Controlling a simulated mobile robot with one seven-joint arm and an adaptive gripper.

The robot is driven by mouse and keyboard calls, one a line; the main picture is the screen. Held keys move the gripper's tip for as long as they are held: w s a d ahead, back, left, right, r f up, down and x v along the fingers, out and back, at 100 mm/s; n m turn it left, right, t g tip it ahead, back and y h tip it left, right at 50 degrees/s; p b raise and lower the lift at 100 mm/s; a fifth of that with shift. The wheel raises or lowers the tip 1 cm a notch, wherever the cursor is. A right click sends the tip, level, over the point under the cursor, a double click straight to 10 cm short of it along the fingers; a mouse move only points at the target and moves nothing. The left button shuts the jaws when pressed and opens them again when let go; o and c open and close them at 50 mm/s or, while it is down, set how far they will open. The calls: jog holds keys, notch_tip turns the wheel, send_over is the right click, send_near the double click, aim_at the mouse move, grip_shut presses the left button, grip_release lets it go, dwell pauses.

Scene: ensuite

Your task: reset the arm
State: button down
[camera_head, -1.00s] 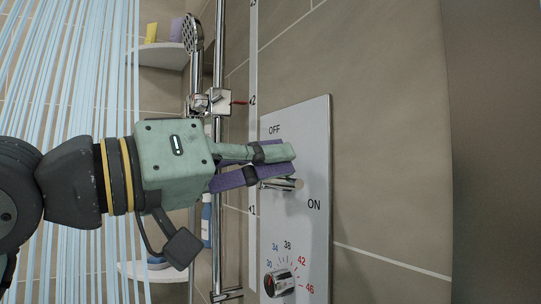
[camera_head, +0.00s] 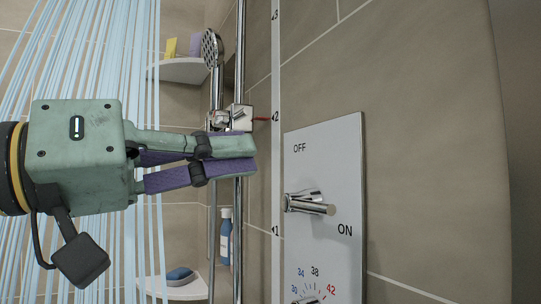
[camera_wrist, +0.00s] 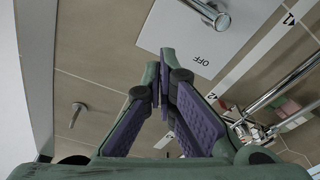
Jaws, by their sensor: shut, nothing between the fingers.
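My gripper (camera_head: 252,158) is green with purple finger pads. It is shut and empty, in the middle of the head view, pointing right. It is left of the shower control panel and apart from it. The panel (camera_head: 345,150) is grey, with OFF and ON marks. Its chrome lever (camera_head: 310,204) points right, towards ON. The temperature knob (camera_head: 306,300) is cut off at the bottom edge. In the wrist view, my gripper (camera_wrist: 165,62) points up the picture, with the panel (camera_wrist: 175,40) and the lever (camera_wrist: 213,17) beyond the fingertips.
A chrome rail (camera_head: 239,60) with a hand shower (camera_head: 213,55) stands behind my gripper. Corner shelves (camera_head: 182,71) hold a yellow item, a purple item and a blue soap (camera_head: 179,274). A blue bottle (camera_head: 225,240) stands near the rail. Blue-white water streaks (camera_head: 90,50) fall at the left.

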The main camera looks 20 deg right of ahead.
jog(key=shift+a+f, duration=0.1)
jog(key=shift+a, duration=0.55)
